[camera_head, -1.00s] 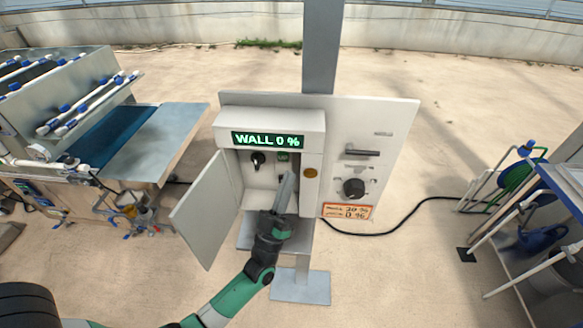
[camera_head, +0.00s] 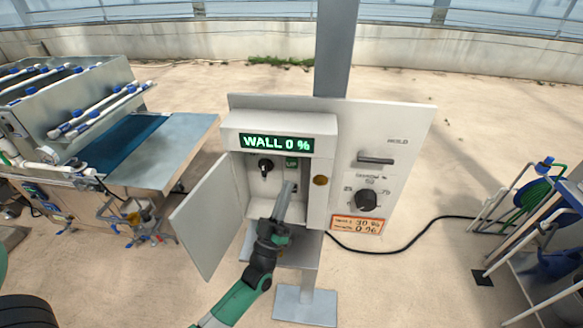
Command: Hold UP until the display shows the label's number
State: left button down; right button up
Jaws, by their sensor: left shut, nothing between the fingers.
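The control box display (camera_head: 276,143) reads "WALL 0 %" in green. Below it the box is open, with its door (camera_head: 204,217) swung out to the left. Inside are a dark knob (camera_head: 266,166) and a green UP label (camera_head: 292,163). My left gripper (camera_head: 291,184) is shut and empty, its tips inside the box just below the UP label. The tips hide what is behind them, and I cannot tell whether they touch a button. An orange label (camera_head: 357,225) on the panel seems to read 30 % above 0 %, its words too small to read. My right gripper is out of view.
Right of the box, the panel (camera_head: 405,150) carries a handle (camera_head: 376,160) and a round dial (camera_head: 366,200). A grey post (camera_head: 334,50) rises behind. A seeder table (camera_head: 165,150) stands left; a cart with a green hose (camera_head: 531,196) stands right. A black cable (camera_head: 420,232) crosses the floor.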

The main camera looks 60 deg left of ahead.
aim_at(294, 161)
pick_arm(q)
jog(key=w+a+b, duration=0.1)
jog(key=w+a, duration=0.1)
jog(key=a, duration=0.1)
jog(key=a+b, duration=0.1)
jog(key=shift+w+a+b, duration=0.2)
jog(key=shift+w+b, duration=0.15)
jog(key=shift+w, duration=0.05)
dwell(1.7)
jog(key=shift+w+a+b, duration=0.2)
jog(key=shift+a+b, duration=0.2)
jog(key=shift+b, duration=0.15)
jog(key=shift+w+a+b, duration=0.25)
jog(key=shift+a+b, duration=0.05)
jog(key=shift+b, duration=0.1)
dwell(4.5)
